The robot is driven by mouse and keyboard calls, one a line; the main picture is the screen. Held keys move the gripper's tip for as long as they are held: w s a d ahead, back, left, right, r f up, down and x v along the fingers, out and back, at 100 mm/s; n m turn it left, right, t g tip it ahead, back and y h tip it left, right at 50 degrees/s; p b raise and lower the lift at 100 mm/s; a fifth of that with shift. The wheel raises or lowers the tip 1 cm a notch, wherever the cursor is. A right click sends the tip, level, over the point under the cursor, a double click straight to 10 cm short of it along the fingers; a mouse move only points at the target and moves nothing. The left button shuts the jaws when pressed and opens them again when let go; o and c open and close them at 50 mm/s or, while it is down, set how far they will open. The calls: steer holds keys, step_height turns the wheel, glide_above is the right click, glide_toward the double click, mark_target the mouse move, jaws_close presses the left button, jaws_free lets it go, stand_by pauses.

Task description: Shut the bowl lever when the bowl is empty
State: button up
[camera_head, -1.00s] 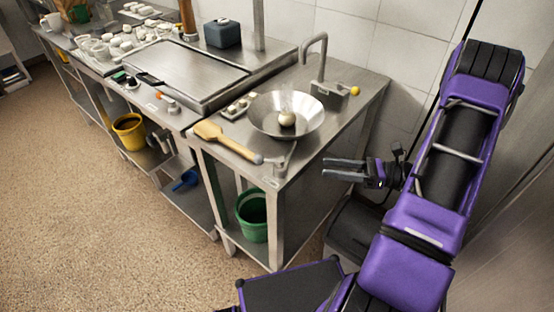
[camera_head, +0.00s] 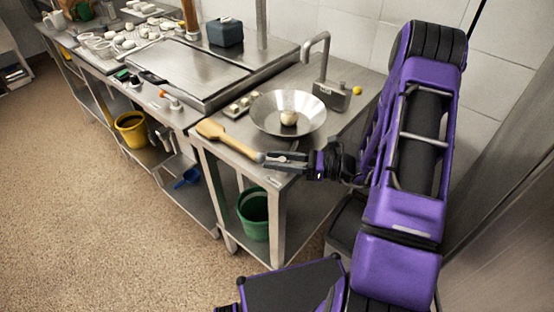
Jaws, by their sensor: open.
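The wide metal bowl (camera_head: 308,113) sits on the right-hand steel counter, below the curved tap. A round pale object (camera_head: 289,118) lies in its middle, so it does not look empty; I cannot tell whether liquid is in it. A small lever with a grey ball end (camera_head: 260,157) is at the counter's front edge, in front of the bowl. My gripper (camera_head: 271,161) is open at this lever, its fingers pointing left, close to the ball end. The fingers hide most of the lever, and I cannot tell whether they touch it.
A wooden paddle (camera_head: 225,137) lies just left of the lever. The tap (camera_head: 319,62) and its grey block (camera_head: 332,97) stand behind the bowl, with a yellow ball (camera_head: 357,90) beside it. A small tray of pale pieces (camera_head: 241,106) is left of the bowl. A green bucket (camera_head: 252,214) is below.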

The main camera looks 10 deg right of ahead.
steer(key=shift+c, duration=0.2)
jaws_close()
steer(key=shift+r+m+t, duration=0.1)
steer(key=shift+m+t, duration=0.2)
steer(key=shift+t, duration=0.1)
steer(key=m+t+h, duration=0.2)
steer(key=t, duration=0.1)
steer(key=shift+w, duration=0.1)
steer(key=shift+w+d+m+t+h+p, duration=0.15)
steer(key=shift+m+t+h+p, duration=0.15)
steer(key=shift+m+t+h, duration=1.4)
steer(key=shift+h, duration=0.3)
steer(key=shift+o, duration=0.2)
jaws_free()
steer(key=shift+w, duration=0.15)
